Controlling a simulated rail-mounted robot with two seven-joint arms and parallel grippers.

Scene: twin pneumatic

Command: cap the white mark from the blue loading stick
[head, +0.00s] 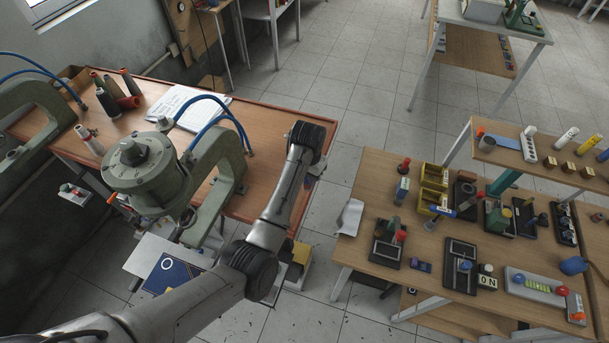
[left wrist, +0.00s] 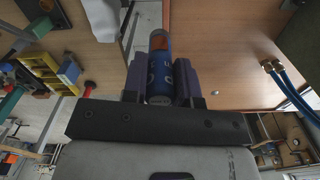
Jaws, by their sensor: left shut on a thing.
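A blue cylinder (left wrist: 159,72) with pale lettering and an orange-brown far end is between the purple fingers of my left gripper (left wrist: 160,85) in the left wrist view; it looks like the blue loading stick. The fingers are shut on its sides. In the head view my left gripper (head: 314,170) is mostly hidden behind my wrist, over the right end of the brown press bench (head: 285,110). A navy panel (head: 182,273) with a white ring (head: 167,264) lies below the press; I cannot tell whether this is the white mark. My right gripper is not in view.
A green press (head: 140,170) with blue hoses stands on the bench, beside dark cones (head: 108,102) and a paper (head: 188,108). The right wooden table (head: 350,250) is crowded with yellow bins (head: 433,188), black trays and knobs. Open tiled floor separates the two.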

